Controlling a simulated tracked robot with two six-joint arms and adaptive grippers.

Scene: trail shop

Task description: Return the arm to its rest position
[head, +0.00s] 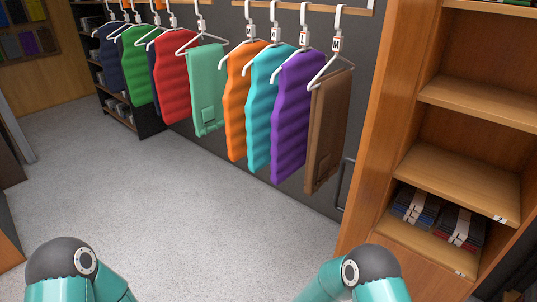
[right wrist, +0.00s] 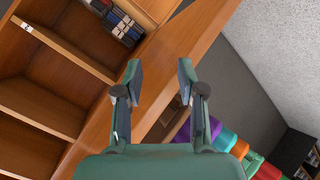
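My two teal arms show at the bottom of the head view, one at the left and one at the right. Neither gripper shows in the head view. In the right wrist view my right gripper (right wrist: 159,78) is open, with a clear gap between its two fingers. Nothing is between the fingers. Behind them are the wooden side panel of a shelf and a dark wall. My left gripper is in no view.
A rail of hanging garments, among them a purple vest (head: 298,115) and brown trousers (head: 328,130), runs along the dark wall. A wooden shelf unit (head: 470,170) with folded clothes (head: 437,219) stands at the right. The grey floor (head: 150,210) is clear.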

